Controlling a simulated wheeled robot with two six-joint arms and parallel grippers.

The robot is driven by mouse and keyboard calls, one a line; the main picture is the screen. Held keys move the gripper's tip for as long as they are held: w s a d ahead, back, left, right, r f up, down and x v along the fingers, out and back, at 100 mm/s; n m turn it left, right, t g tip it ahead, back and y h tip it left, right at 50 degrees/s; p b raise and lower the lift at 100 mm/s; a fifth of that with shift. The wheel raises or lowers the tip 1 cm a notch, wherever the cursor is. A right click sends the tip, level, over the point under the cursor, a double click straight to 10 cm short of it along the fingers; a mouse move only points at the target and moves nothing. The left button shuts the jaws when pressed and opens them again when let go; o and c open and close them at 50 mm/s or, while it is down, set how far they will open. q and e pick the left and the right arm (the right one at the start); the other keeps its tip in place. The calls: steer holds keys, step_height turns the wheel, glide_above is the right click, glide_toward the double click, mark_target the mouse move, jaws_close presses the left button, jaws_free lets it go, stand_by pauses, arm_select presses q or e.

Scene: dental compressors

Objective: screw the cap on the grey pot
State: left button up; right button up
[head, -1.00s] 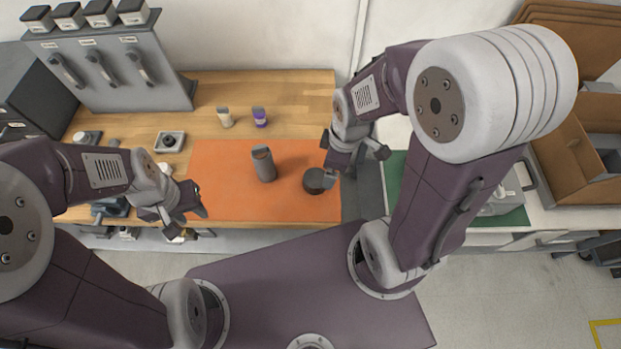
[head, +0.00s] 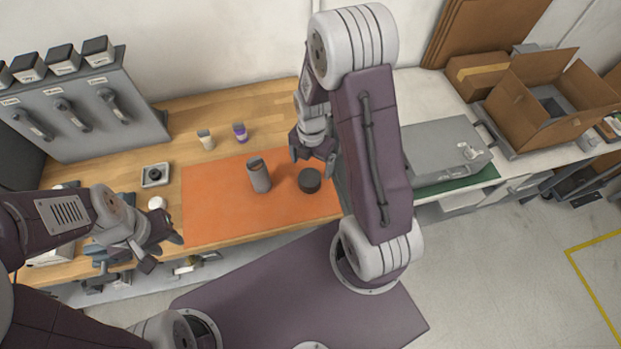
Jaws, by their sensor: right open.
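My left gripper (head: 163,254) looks open and empty, at the table's front edge left of the mat, well away from the pot.
A white-topped bottle (head: 206,139) and a purple-banded one (head: 240,132) stand behind the mat. A small square device (head: 155,175) sits left of it. A grey case (head: 447,150) and an open cardboard box (head: 550,100) are at right. The mat's front is clear.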

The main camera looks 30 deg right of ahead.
mark_target(310, 177)
steer(key=f, duration=0.1)
steer(key=a+f, duration=0.1)
steer(key=f, duration=0.1)
steer(key=shift+w+d+f, duration=0.1)
steer(key=shift+d+f, duration=0.05)
steer(key=shift+f, duration=0.15)
steer(key=shift+d, duration=0.2)
steer(key=shift+a+f+p, duration=0.15)
steer(key=shift+f+p, duration=0.15)
steer(key=shift+p, duration=0.1)
step_height(310, 177, down, 5)
steer(key=shift+w+r+p, duration=0.15)
steer(key=shift+p, duration=0.25)
steer(key=shift+r, duration=0.1)
steer(key=c, duration=1.4)
